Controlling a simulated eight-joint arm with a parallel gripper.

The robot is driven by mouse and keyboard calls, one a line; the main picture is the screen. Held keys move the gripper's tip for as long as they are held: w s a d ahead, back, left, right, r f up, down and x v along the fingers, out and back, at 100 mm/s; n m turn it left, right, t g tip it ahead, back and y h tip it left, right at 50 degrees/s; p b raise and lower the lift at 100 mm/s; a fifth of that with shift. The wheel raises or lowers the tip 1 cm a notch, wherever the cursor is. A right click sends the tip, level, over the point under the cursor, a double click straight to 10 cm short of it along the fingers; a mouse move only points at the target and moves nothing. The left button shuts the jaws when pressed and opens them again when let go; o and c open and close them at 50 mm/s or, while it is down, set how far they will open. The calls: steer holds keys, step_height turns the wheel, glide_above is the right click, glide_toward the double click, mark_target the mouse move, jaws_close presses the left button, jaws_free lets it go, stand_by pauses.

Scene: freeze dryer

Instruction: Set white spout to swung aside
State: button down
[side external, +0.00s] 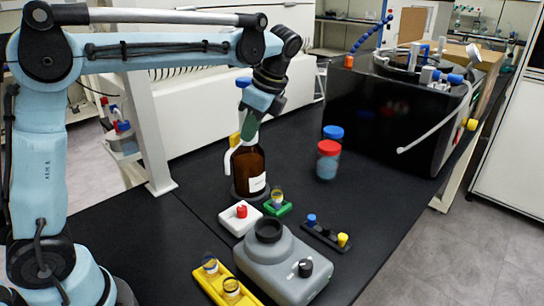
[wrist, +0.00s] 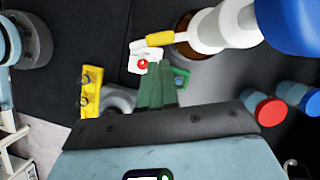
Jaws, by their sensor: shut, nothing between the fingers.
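A brown bottle (side external: 248,168) stands upright on the black bench with a bottle-top dispenser; its blue knob (side external: 243,82) shows behind my wrist. The white spout (side external: 228,160) hangs down at the bottle's left side, below a yellow part (side external: 234,139). In the wrist view the yellow part (wrist: 160,39) sticks out left from the white dispenser body (wrist: 228,25), near the brown bottle (wrist: 184,38); I cannot clearly tell the spout's tip there. My gripper (side external: 247,136), with green fingers, is shut and empty by the bottle's top. Its fingertips (wrist: 156,66) appear just below the yellow part; contact cannot be told.
Red-lidded (side external: 328,160) and blue-lidded (side external: 333,133) jars stand right, before a black machine (side external: 390,120).

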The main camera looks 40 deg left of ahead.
steer(key=shift+s+a, duration=0.2)
steer(key=shift+a, duration=0.35)
steer(key=shift+s, duration=0.1)
